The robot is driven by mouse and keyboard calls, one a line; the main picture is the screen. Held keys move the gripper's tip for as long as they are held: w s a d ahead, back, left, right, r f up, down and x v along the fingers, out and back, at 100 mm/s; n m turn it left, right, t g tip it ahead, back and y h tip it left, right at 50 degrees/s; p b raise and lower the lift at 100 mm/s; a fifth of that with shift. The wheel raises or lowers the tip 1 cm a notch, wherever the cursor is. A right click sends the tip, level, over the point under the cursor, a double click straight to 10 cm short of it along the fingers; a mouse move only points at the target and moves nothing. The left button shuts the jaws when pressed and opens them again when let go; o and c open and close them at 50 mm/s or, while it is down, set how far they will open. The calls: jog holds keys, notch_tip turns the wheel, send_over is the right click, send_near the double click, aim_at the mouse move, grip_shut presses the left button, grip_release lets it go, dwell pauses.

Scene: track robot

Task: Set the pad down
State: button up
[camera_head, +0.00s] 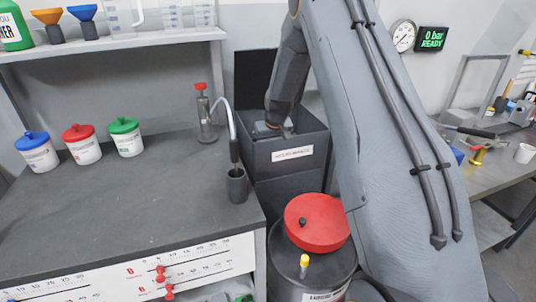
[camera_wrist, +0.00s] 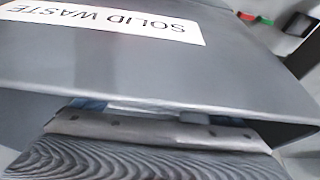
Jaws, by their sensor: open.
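I cannot make out a pad in either view. My gripper (camera_head: 270,130) is at the mouth of a dark grey bin (camera_head: 262,162) with its lid raised behind. Its fingertips are largely hidden by the bin's front rim in the head view. In the wrist view the gripper (camera_wrist: 160,110) shows at the bottom edge, with small blue patches by the fingers, close to the bin wall (camera_wrist: 130,65). The label there reads SOLID WASTE, upside down. The inside of the bin is hidden.
A red-lidded drum (camera_head: 317,222) stands in front of the bin. The left bench (camera_head: 110,195) holds three lidded jars (camera_head: 82,146), a glass bottle with red top (camera_head: 205,115) and a small grey cup with a tube (camera_head: 236,186). A cluttered bench (camera_head: 495,170) is at right.

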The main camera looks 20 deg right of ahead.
jog(key=b+v, duration=0.1)
jog(key=v, duration=0.8)
jog(key=shift+b, duration=0.3)
